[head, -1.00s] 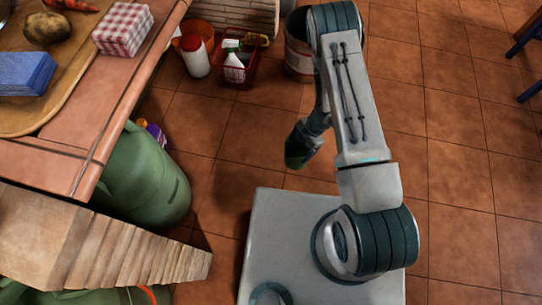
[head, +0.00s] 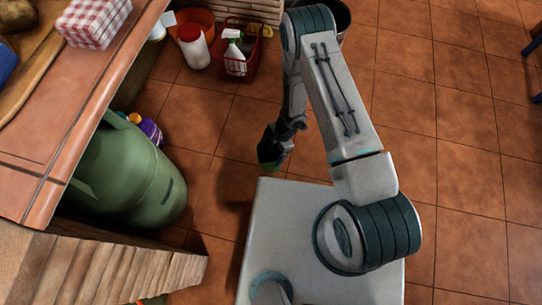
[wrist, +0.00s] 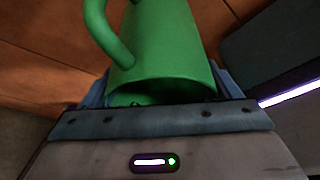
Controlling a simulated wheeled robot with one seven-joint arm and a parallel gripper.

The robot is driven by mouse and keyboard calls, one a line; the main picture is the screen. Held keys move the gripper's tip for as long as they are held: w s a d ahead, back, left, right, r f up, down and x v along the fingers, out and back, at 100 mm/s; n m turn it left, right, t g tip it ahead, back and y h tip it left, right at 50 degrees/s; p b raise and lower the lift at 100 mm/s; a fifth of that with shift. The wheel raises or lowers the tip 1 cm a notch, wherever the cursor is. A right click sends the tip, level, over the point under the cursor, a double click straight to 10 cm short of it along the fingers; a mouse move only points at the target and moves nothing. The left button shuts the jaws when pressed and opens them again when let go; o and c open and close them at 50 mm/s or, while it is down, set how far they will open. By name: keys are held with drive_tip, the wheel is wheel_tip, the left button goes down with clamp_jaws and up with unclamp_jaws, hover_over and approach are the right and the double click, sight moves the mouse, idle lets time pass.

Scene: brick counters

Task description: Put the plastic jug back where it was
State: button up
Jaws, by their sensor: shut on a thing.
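The green plastic jug (wrist: 165,45) fills the upper middle of the wrist view, with its handle at the upper left and a round opening facing my gripper. My gripper (wrist: 162,88) is shut on it, with a blue-grey finger on either side. In the head view my gripper (head: 272,148) hangs over the floor left of my arm, and a small dark green part of the jug (head: 267,158) shows at its end. Most of the jug is hidden there.
A tiled counter (head: 75,120) with a checkered box (head: 93,22) stands at the left. Below it are a large green gas cylinder (head: 130,175) and a purple bottle (head: 152,130). A red basket (head: 238,62) and white container (head: 193,47) stand behind. The right floor (head: 455,130) is clear.

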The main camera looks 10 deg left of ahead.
sight(271, 155)
drive_tip(key=shift+a+f+b, duration=0.15)
drive_tip(key=shift+f+b, duration=0.85)
drive_tip(key=shift+f, duration=1)
drive_tip(key=shift+f, duration=0.1)
drive_tip(key=shift+f, duration=0.15)
drive_tip(key=o, duration=1.9)
drive_tip(key=shift+r, duration=0.2)
drive_tip(key=p+v, duration=0.5)
drive_tip(key=v, duration=0.7)
